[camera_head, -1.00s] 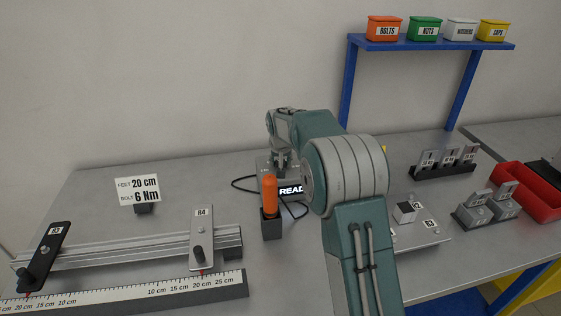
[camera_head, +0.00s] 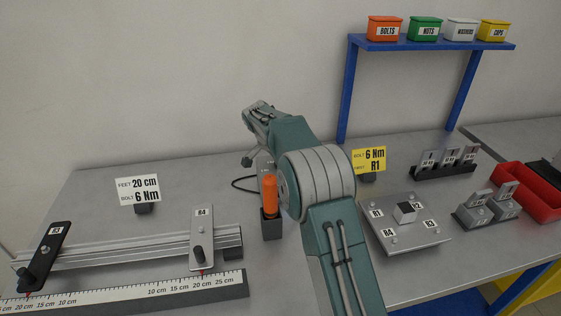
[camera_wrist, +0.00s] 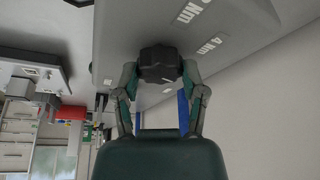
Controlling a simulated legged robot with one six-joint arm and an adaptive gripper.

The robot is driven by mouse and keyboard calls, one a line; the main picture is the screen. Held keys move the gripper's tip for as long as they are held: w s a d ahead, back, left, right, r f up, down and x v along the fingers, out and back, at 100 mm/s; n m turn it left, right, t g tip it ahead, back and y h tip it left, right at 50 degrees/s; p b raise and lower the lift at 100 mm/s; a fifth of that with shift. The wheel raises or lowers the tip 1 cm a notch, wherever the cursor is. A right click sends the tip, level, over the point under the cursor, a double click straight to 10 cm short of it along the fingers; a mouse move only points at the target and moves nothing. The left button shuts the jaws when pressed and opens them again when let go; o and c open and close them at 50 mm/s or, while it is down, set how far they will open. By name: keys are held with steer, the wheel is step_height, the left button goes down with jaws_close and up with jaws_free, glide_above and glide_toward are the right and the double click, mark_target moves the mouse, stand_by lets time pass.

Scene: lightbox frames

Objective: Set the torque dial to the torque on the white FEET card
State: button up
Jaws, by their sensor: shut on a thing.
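The white FEET card (camera_head: 138,190) stands at the left on the table and reads FEET 20 cm, BOLT 6 Nm. In the wrist view a black torque dial knob (camera_wrist: 160,62) sits on a grey face (camera_wrist: 130,30). Labels for 2 Nm (camera_wrist: 190,11) and 4 Nm (camera_wrist: 210,46) show beside it. My gripper (camera_wrist: 160,78) is shut on the knob, one finger on each side. In the head view my arm mostly hides the dial and its box. The dial's pointer and setting cannot be made out.
An orange-handled tool (camera_head: 270,196) stands in a dark holder just left of my arm. A rail (camera_head: 120,253) with two brackets and a ruler (camera_head: 150,290) lies at the left. A yellow card (camera_head: 369,160) and a plate (camera_head: 404,240) stand right of my arm.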

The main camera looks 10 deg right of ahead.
steer(key=shift+a+f+m+g, duration=0.15)
steer(key=shift+m+g, duration=0.1)
steer(key=shift+m, duration=0.35)
steer(key=shift+d+f+m+g, duration=0.1)
steer(key=shift+m+g, duration=0.15)
steer(key=shift+m, duration=0.35)
steer(key=shift+a, duration=0.1)
steer(key=o, duration=1.1)
steer(key=shift+o, duration=0.2)
steer(key=shift+w+r, duration=0.1)
steer(key=shift+r, duration=0.1)
steer(key=shift+a+r, duration=0.1)
steer(key=shift+r, duration=0.2)
steer(key=v, duration=1.1)
steer(key=shift+a, duration=0.35)
